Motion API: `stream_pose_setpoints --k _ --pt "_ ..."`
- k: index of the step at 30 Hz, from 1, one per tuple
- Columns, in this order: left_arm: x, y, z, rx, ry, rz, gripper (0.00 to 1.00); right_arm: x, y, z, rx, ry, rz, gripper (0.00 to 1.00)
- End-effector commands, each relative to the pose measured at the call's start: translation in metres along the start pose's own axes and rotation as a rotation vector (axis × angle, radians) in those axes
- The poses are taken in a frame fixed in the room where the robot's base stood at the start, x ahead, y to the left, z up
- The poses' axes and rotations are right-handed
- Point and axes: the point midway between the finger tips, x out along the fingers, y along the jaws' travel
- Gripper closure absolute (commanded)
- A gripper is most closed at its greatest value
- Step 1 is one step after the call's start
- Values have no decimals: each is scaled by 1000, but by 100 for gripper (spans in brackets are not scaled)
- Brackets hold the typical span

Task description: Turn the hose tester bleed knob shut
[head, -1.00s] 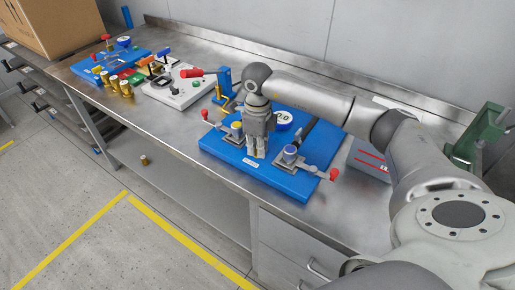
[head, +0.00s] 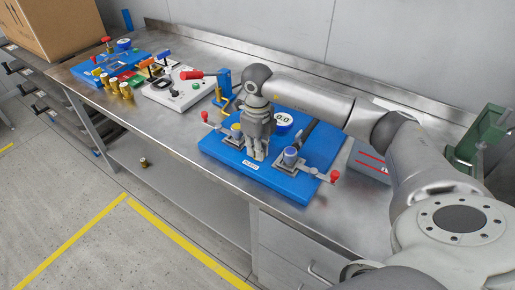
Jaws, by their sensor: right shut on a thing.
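The hose tester is a blue plate (head: 291,187) on the steel bench, with a round gauge (head: 283,121) reading 0.0 at its back. A clamp with a red-tipped lever stands on each side: the left clamp (head: 236,131) and the right clamp (head: 290,157). My right gripper (head: 258,154) points down between the clamps, close to the plate's front label (head: 251,164). Its fingers are together, shut on the bleed knob, which they hide. My left gripper is out of view.
A white box with a red lever (head: 178,94) and several brass fittings (head: 126,90) lie to the left. A grey box with red lines (head: 370,163) and a green stand (head: 478,140) are on the right. The bench's front strip is clear.

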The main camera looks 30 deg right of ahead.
Motion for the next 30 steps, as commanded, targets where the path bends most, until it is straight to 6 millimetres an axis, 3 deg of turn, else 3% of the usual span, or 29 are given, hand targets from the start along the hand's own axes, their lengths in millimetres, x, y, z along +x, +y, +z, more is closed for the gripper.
stream_pose_setpoints --k 1,2,7,19,30 --pt "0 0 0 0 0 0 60 -2 -1 1 5 -3 -2 100" --pt "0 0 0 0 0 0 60 -2 -1 1 5 -3 -2 89" --pt "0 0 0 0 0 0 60 -1 -1 0 3 -2 -1 69" --pt "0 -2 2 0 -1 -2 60 -8 0 1 1 -3 -1 69" --pt "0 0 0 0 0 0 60 -80 -1 1 1 -6 -2 69"
